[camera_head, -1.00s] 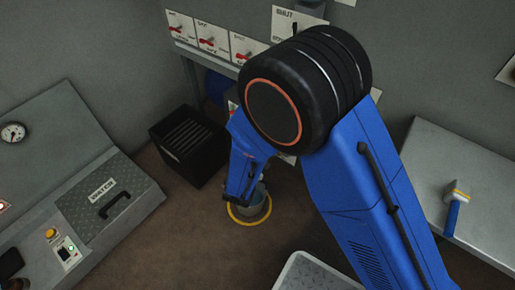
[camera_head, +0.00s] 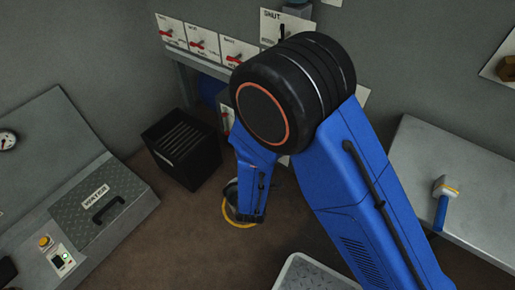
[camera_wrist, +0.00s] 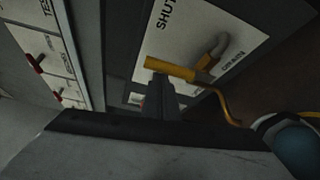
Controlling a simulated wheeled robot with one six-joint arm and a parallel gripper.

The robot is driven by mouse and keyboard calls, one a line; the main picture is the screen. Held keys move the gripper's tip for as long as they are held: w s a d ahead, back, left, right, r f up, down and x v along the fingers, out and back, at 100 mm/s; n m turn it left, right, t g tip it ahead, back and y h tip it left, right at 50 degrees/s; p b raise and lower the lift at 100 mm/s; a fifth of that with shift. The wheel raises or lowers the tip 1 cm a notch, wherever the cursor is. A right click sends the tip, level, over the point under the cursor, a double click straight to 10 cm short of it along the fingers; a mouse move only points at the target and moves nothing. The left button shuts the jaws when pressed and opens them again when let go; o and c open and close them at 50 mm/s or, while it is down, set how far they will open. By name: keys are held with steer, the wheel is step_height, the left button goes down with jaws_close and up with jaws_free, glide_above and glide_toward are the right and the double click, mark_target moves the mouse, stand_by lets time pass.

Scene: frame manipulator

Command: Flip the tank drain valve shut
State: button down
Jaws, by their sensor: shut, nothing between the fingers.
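In the wrist view, the drain valve's yellow handle (camera_wrist: 170,69) crosses in front of a white plate (camera_wrist: 180,25) marked SHUT. In the head view, my arm hides the valve and most of the plate.
Red-lever panels (camera_head: 198,42) line the wall, with a black-lever SHUT plate (camera_head: 270,28) beside them. A black crate (camera_head: 182,148) is left, a grey bench (camera_head: 450,165) right.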

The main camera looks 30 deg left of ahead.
steer(key=shift+d, duration=0.15)
stand_by(0.4)
steer(key=a, duration=0.4)
steer(key=f+v, duration=0.1)
steer(key=v, duration=0.9)
steer(key=shift+s, duration=0.25)
